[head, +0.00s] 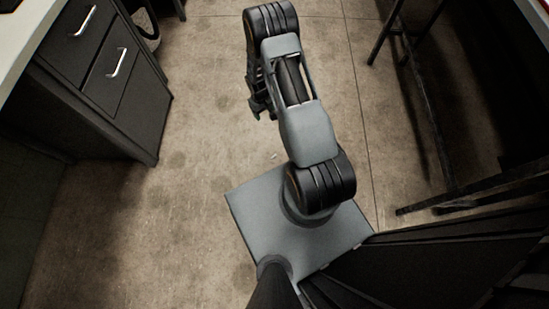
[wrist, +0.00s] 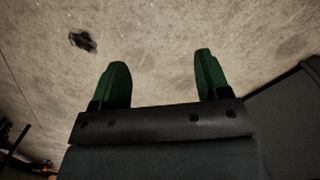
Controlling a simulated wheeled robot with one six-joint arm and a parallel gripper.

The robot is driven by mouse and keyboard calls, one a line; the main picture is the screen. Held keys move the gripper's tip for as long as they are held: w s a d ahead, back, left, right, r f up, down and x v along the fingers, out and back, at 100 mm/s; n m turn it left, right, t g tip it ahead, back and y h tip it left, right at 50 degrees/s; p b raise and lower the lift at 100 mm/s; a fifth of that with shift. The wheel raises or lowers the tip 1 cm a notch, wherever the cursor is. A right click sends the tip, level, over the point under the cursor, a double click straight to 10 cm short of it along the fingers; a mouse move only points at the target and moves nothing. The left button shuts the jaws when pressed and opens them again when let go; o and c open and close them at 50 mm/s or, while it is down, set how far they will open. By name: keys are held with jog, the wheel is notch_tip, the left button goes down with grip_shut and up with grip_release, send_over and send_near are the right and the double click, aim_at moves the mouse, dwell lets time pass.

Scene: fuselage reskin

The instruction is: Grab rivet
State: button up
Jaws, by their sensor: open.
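My gripper (wrist: 162,60) shows in the wrist view with its two green fingers spread apart and nothing between them. Only bare floor lies behind the gap. In the head view my gripper (head: 260,106) is a dark shape at the left side of my folded arm, and its fingers cannot be made out. I cannot make out a rivet for certain in either view. A tiny pale speck (head: 273,156) lies on the floor left of my arm, too small to identify.
A dark drawer cabinet (head: 110,75) with a light top stands at left. A bin (head: 147,30) is behind it. Dark metal stand legs (head: 430,110) are at right. The floor between cabinet and arm is clear.

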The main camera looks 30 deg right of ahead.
jog(key=g+b, duration=0.1)
jog(key=b, duration=0.7)
send_over(274, 156)
jog(key=w, duration=0.1)
jog(key=shift+n, duration=0.3)
notch_tip(274, 156, down, 27)
jog(key=shift+w+r, duration=0.1)
jog(key=shift+w, duration=0.05)
jog(key=shift+s+a+f+b, duration=0.1)
jog(key=shift+s+f+b, duration=0.1)
jog(key=shift+f+b, duration=1.05)
jog(key=shift+s+f+b, duration=0.2)
jog(key=shift+f+b, duration=0.55)
jog(key=shift+f, duration=1)
jog(key=shift+r, duration=0.1)
jog(key=c, duration=1)
